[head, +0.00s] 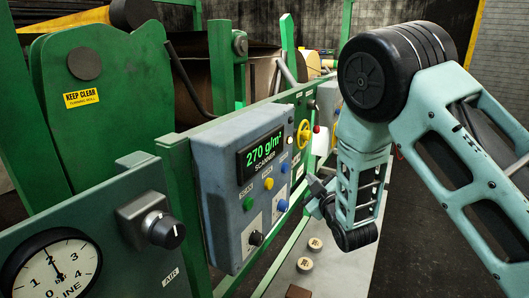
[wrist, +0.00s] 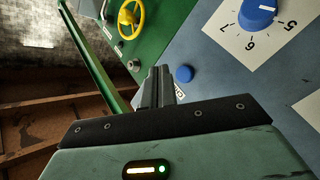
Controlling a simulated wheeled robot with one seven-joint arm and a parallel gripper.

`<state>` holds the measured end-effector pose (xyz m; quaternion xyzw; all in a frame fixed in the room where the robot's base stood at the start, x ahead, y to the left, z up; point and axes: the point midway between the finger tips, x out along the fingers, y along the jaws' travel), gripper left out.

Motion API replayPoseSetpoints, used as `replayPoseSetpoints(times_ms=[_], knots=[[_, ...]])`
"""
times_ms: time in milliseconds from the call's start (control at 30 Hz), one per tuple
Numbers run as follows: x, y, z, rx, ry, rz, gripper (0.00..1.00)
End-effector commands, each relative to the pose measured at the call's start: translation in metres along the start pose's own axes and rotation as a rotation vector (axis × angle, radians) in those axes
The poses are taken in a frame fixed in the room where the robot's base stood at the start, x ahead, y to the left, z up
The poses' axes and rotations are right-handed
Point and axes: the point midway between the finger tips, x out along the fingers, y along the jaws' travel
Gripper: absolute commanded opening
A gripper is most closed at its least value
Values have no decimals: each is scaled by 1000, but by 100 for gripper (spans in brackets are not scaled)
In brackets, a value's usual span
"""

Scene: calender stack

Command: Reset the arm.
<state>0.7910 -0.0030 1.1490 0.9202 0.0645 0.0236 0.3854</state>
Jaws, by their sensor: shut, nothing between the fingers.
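My arm comes in from the right in the head view. My gripper (head: 315,193) hangs in front of the grey scanner box (head: 225,180), close to its right edge. In the wrist view the two dark fingers of my gripper (wrist: 157,82) are together, with nothing between them. A round blue button (wrist: 184,73) shows just right of the fingertips. I cannot tell whether the fingers touch the panel.
The scanner display (head: 262,155) reads 270 g/m². A yellow handwheel (head: 304,134) is behind the box and also shows in the wrist view (wrist: 129,18). A blue knob (wrist: 257,14) sits on a numbered dial. Below is a pale surface (head: 335,270) with two round pieces.

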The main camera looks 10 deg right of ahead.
Motion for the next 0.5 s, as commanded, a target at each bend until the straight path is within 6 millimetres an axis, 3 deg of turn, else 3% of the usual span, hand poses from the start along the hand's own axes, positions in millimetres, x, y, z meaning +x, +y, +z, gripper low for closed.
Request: replayPoseSetpoints(times_ms=[167,267,367,500], knots=[[-20,-34,-17,204,-181,-189,0],[-46,-59,-32,312,-302,-332,0],[-82,-82,-49,392,-423,-475,0],[-147,-105,-71,449,-597,-667,0]])
